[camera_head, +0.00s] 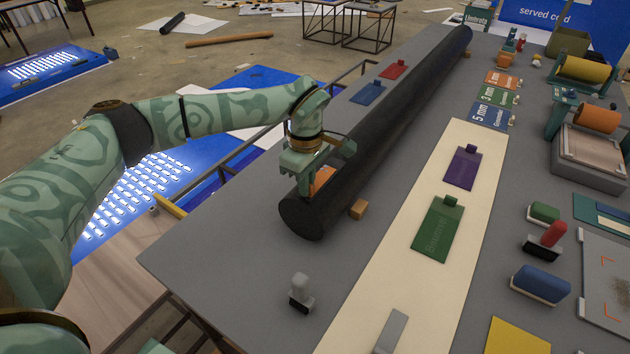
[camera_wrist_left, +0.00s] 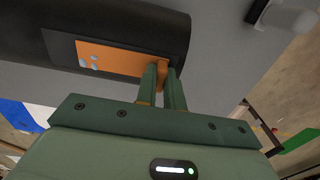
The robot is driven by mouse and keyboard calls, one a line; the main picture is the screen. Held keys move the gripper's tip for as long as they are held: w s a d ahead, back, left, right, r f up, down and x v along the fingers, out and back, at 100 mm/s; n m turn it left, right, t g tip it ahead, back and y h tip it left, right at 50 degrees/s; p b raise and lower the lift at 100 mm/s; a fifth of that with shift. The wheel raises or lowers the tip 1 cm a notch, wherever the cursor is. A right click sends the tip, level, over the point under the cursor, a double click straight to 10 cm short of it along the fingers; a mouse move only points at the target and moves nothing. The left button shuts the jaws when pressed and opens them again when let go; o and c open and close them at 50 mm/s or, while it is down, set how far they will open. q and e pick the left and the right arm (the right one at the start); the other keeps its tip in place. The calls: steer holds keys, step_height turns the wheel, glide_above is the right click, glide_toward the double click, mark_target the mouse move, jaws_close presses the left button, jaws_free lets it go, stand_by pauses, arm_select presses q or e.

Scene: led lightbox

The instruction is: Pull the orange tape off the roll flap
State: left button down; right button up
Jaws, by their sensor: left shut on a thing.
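A long black roll (camera_head: 345,190) lies along the grey table. The orange tape (camera_head: 322,180) lies on the side of the roll near its front end, partly hidden by my gripper. In the left wrist view the orange tape (camera_wrist_left: 112,59) lies flat across the edge of a dark flap (camera_wrist_left: 60,49) on the roll (camera_wrist_left: 110,22). My left gripper (camera_head: 308,188) is at the roll's front end. Its fingers, seen in the left wrist view (camera_wrist_left: 163,72), are shut on the tab at the tape's end. My right gripper is not in view.
A wooden block (camera_head: 358,209) sits against the roll's right side. A small grey-and-black object (camera_head: 301,292) stands in front of the roll. A cream strip (camera_head: 405,262) carries a green card (camera_head: 437,229) and a purple card (camera_head: 462,168). The table's left edge is close to my arm.

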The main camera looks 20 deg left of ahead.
arm_select(q)
steer(key=shift+r+p, duration=0.6)
steer(key=shift+r, duration=0.05)
step_height(320, 180, up, 7)
steer(key=w+p, duration=0.2)
steer(key=p, duration=0.3)
step_height(320, 180, up, 6)
steer(key=p, duration=0.6)
steer(key=shift+p, duration=0.35)
steer(key=shift+d, duration=0.1)
steer(key=shift+m, duration=0.3)
